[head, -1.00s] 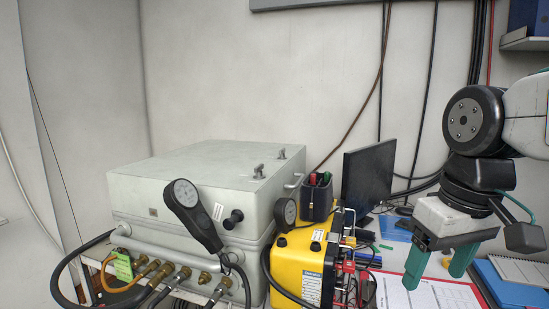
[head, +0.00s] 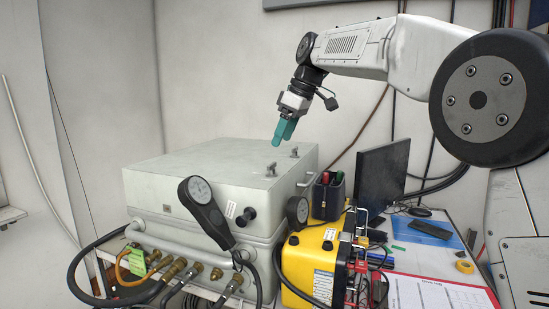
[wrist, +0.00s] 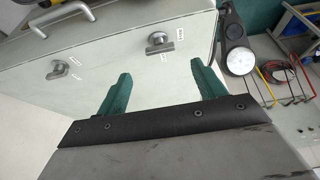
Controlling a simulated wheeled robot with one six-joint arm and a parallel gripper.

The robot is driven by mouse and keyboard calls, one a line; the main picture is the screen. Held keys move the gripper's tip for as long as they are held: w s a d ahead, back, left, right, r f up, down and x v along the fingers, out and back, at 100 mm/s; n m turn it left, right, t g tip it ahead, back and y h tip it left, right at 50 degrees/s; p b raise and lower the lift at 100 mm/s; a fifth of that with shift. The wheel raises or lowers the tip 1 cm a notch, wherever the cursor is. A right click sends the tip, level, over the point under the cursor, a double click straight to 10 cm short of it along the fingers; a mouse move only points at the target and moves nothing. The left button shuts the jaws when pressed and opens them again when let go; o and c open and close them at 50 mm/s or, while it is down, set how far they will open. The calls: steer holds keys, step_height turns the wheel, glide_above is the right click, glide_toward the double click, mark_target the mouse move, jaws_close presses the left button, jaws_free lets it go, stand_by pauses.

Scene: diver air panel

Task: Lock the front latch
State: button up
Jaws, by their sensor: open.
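The front latch (head: 271,169) is a small metal knob with a crossbar on the box lid, on the end nearer the dark gauge. It also shows in the wrist view (wrist: 160,42), with small labels beside it that I cannot read. The rear latch (head: 294,151) is a similar one farther back, at the left in the wrist view (wrist: 60,70). My gripper (head: 279,139) hangs above the lid, its teal fingers pointing down. In the wrist view my gripper (wrist: 160,78) is open and empty, apart from both latches.
The pale box (head: 190,174) has a side handle (head: 308,178) and a dark gauge (head: 203,197) in front. A yellow case (head: 308,265), a pen holder (head: 327,198) and a monitor (head: 382,180) stand to the right. Hoses run along the front. The air above the lid is clear.

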mark_target(272, 169)
steer(key=x, duration=0.7)
steer(key=shift+f, duration=0.1)
steer(key=c, duration=1)
